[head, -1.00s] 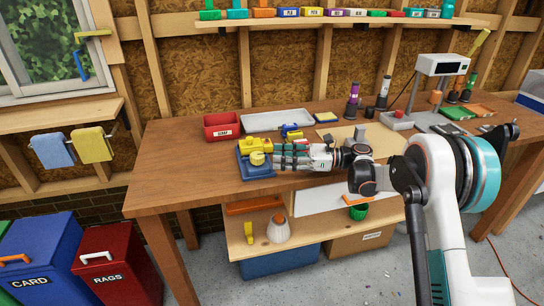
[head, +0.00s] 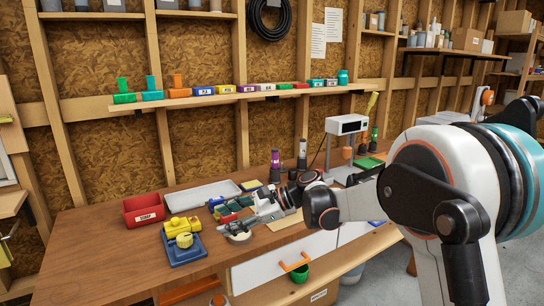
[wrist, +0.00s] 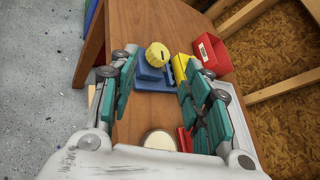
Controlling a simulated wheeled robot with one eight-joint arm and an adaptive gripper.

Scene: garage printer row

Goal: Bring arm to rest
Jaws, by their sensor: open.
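My gripper (head: 232,217) is open and empty over the workbench (head: 95,250), to the right of a blue fixture (head: 186,251) with yellow parts (head: 180,228). The fingers are apart from the fixture. In the wrist view the two teal-padded fingers of my gripper (wrist: 155,75) are spread wide. The blue fixture (wrist: 152,84) and its round yellow knob (wrist: 158,54) show beyond and between them. My arm reaches out from the right side of the head view, low over the bench.
A round pale-topped item (head: 238,237) lies just below my gripper. A red bin (head: 142,210) and grey tray (head: 202,195) stand behind. Dark bottles and a white boxy device (head: 347,124) stand further right. A shelf (head: 240,97) with small bins runs above. The bench's front left is clear.

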